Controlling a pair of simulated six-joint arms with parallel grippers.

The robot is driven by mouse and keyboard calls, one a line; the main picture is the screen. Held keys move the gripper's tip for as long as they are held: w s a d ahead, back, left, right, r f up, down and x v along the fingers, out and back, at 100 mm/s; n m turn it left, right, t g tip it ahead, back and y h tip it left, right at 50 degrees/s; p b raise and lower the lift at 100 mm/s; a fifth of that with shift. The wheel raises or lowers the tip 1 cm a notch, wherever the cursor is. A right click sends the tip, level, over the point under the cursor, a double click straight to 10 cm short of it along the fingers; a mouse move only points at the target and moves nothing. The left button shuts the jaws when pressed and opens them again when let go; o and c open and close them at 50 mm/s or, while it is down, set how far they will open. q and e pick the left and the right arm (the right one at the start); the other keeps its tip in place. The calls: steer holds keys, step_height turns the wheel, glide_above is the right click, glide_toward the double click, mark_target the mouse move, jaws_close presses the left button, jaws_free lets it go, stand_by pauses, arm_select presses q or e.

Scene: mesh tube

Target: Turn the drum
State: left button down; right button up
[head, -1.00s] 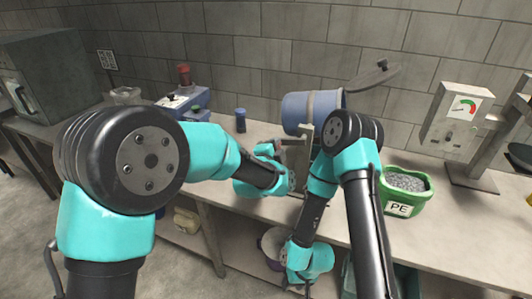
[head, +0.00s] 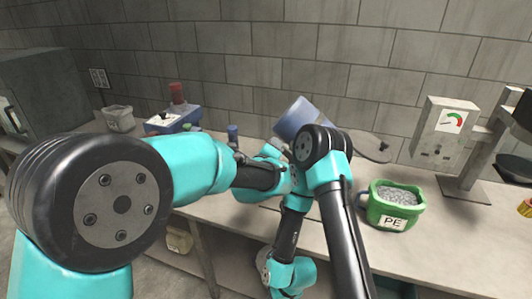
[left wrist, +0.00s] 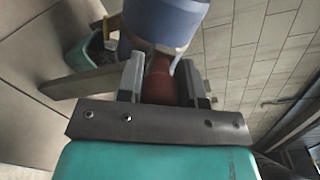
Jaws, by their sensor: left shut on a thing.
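The blue drum (head: 300,115) is tilted above the bench in the head view, its right end lower. Its round grey lid (head: 370,148) stands open at the lower right. In the left wrist view the drum (left wrist: 165,20) fills the top middle, with a pale band at its near end. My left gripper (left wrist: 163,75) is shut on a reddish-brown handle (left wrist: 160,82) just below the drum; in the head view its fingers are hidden. My right arm's wrist (head: 290,275) is low, in front of the bench edge; its fingers cannot be made out.
A green tub (head: 394,210) marked PE, full of grey pellets, stands on the bench right of the drum. A gauge box (head: 440,130) is behind it. A blue device (head: 172,122) and a small blue bottle (head: 233,133) are at the left.

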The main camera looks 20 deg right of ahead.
arm_select(q)
steer(key=shift+s+d+r+m, duration=0.15)
steer(key=shift+d+r+m, duration=0.1)
steer(key=shift+m, duration=0.25)
steer(key=c, duration=0.8)
jaws_free()
steer(key=shift+s+a, duration=0.1)
steer(key=v, duration=1.7)
steer(key=shift+a, duration=0.15)
